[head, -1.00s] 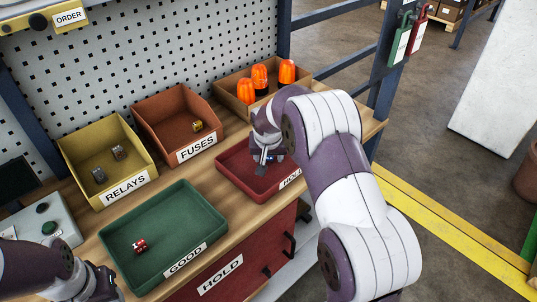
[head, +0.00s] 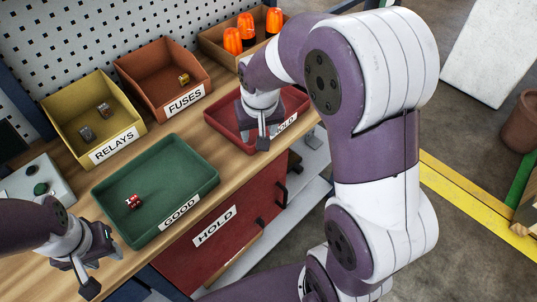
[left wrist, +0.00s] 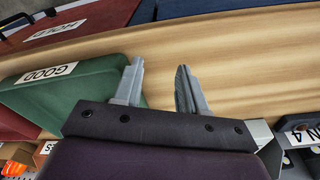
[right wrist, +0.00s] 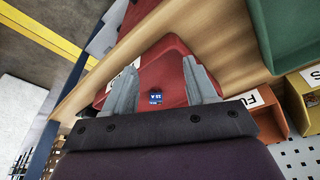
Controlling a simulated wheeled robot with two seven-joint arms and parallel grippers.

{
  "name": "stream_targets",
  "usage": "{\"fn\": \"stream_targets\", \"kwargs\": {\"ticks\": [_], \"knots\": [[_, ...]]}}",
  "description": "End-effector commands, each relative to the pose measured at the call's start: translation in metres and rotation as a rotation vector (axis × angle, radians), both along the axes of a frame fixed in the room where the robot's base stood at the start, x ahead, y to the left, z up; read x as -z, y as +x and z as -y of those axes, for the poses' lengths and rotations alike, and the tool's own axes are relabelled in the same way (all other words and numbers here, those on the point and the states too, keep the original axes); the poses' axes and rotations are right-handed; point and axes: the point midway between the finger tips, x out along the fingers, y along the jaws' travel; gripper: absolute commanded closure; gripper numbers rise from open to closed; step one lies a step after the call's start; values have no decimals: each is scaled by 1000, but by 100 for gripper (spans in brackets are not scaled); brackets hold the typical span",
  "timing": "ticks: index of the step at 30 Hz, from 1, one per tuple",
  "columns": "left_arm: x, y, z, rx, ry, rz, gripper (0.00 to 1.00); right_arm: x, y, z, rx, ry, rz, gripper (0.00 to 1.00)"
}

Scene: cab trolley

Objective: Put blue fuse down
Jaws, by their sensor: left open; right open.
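The blue fuse (right wrist: 155,97) lies on the floor of the red HOLD tray (right wrist: 172,55) in the right wrist view, between my open fingers in the picture and apart from them. My right gripper (right wrist: 159,70) is open and empty above the tray. In the head view my right gripper (head: 263,135) is over the front part of the red tray (head: 218,122), and the blue fuse is hidden there. My left gripper (head: 88,277) is open and empty at the bench's front left; its fingers (left wrist: 160,78) show over bare wood in the left wrist view.
The green GOOD tray (head: 160,234) holds a red fuse (head: 134,201). Behind it stand the yellow RELAYS bin (head: 55,122) and the brown FUSES bin (head: 130,75). A bin with orange beacons (head: 233,40) stands at the back right. A control box (head: 50,185) is at the left.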

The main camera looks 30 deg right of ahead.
Motion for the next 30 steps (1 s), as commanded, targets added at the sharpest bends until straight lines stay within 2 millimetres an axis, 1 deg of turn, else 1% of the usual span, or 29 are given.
{"fn": "stream_targets", "kwargs": {"ticks": [1, 3, 4, 6, 9, 12, 30], "knots": [[0, 0, 0, 0, 0, 0, 59, 10, -28, -8, -48, 7, -34, 44], [0, 0, 0, 0, 0, 0, 59, 23, -63, -16, -111, 16, -70, 44], [0, 0, 0, 0, 0, 0, 59, 27, -76, -19, -135, 18, -84, 44], [0, 0, 0, 0, 0, 0, 59, 35, -101, -23, -175, 24, -109, 44], [0, 0, 0, 0, 0, 0, 59, 41, -120, -26, -204, 26, -126, 44], [0, 0, 0, 0, 0, 0, 59, 43, -124, -26, -211, 27, -131, 44], [0, 0, 0, 0, 0, 0, 59, 43, -123, -26, -208, 27, -132, 44]]}}
